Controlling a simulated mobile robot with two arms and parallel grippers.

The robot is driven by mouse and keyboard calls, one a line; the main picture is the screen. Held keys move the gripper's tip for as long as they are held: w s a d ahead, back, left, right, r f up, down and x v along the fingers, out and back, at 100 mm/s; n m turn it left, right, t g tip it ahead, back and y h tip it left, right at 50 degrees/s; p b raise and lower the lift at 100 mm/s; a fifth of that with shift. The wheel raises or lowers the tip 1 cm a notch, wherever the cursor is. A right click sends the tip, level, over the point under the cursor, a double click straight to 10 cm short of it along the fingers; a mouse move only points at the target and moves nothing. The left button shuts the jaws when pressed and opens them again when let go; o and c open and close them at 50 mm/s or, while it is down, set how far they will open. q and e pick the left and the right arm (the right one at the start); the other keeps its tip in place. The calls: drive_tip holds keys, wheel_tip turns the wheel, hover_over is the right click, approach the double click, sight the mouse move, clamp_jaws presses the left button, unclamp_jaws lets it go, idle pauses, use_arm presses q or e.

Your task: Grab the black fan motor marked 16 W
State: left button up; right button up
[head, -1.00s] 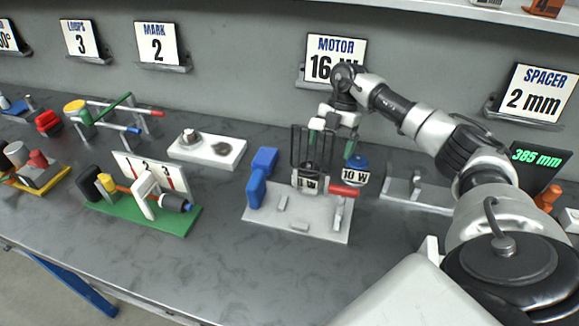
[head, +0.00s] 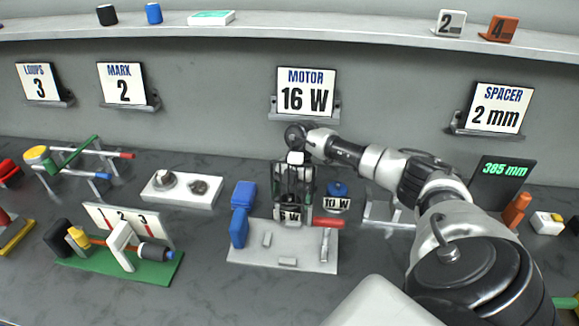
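A motor with a partly covered W label (head: 290,215) stands at the back of a light grey base plate (head: 262,258). The label's number is not fully legible. A black wire cage (head: 281,186) rises in front of or around it. A blue motor marked 10 W (head: 337,189) stands just to its right. My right gripper (head: 295,172) points down at the cage, directly above the labelled motor. Its fingers are largely hidden by the cage, so its opening and any contact are unclear. My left gripper is out of view. A wall sign reads MOTOR 16 W (head: 306,92).
Blue blocks (head: 241,214) stand left of the motor, and a red cylinder (head: 328,222) lies to its right. A green fixture (head: 130,267), a white tray (head: 182,190) and a grey stand (head: 388,211) are nearby. The front table is clear. A shelf (head: 250,27) runs above.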

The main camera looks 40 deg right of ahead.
drive_tip(key=c, duration=1)
drive_tip(key=shift+c, duration=0.7)
drive_tip(key=shift+r, duration=0.15)
